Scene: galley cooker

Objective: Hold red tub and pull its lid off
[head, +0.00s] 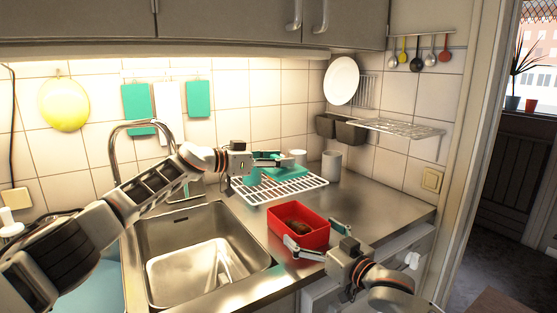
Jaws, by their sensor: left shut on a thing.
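The red tub (314,237) stands uncovered on the steel counter right of the sink, with something brown (298,227) inside. A teal lid (292,174) is away from the tub, at the wire rack behind it. My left gripper (286,160) is shut on the lid, at its back left side; I cannot tell whether the lid rests on the rack. My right gripper (316,238) is at the tub's front right corner with its fingers spread apart. One finger is by the front wall, the other by the right side; contact is unclear.
The sink (205,255) lies left of the tub, with a curved tap (112,150). The wire rack (262,193) and grey cups (331,164) stand behind. A wall shelf (398,128) hangs at right. The counter (375,205) right of the tub is clear.

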